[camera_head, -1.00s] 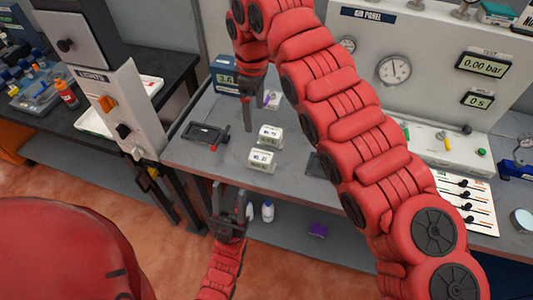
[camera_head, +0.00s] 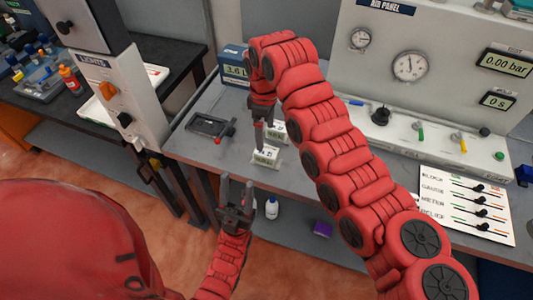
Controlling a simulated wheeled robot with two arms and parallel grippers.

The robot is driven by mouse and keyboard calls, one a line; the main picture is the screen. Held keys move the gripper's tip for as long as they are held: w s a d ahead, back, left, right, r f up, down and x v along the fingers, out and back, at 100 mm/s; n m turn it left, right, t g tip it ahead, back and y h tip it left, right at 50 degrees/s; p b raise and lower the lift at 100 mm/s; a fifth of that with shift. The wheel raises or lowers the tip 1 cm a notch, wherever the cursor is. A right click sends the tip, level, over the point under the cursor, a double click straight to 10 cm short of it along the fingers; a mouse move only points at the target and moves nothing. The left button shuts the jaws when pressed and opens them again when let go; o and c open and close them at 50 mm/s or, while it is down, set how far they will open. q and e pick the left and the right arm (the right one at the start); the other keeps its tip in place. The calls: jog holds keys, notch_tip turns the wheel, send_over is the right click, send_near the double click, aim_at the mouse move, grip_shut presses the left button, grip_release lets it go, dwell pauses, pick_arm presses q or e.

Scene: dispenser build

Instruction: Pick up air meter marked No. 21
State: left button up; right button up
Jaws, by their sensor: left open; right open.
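The air meter whose label seems to read No. 21 (camera_head: 265,158) is a small white box on the grey bench near its front edge. A second, similar white box (camera_head: 279,132) stands just behind it, partly hidden by my gripper; I cannot read its label now. My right gripper (camera_head: 263,138) points down over the front box, open, with its fingertips close to the top. I cannot tell whether they touch it. My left gripper (camera_head: 237,184) is open and empty, pointing up in front of the bench edge, lower than the bench top.
A dark tray-like device (camera_head: 211,127) with a red knob lies left of the boxes. A blue display box (camera_head: 234,66) stands behind. The air panel (camera_head: 420,85) with gauges fills the back right. A white valve card (camera_head: 466,204) lies at right. Bottles and a purple block are below.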

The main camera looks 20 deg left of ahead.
aim_at(266, 150)
notch_tip(266, 150, down, 4)
jog(key=shift+s+p, duration=0.1)
jog(key=shift+p, duration=0.5)
jog(key=shift+f+p, duration=0.4)
jog(key=shift+p, duration=0.1)
jog(key=f+p, duration=0.1)
jog(key=f, duration=0.1)
jog(key=f+p, duration=0.1)
jog(key=shift+d+f, duration=0.2)
jog(key=shift+f, duration=0.6)
grip_shut()
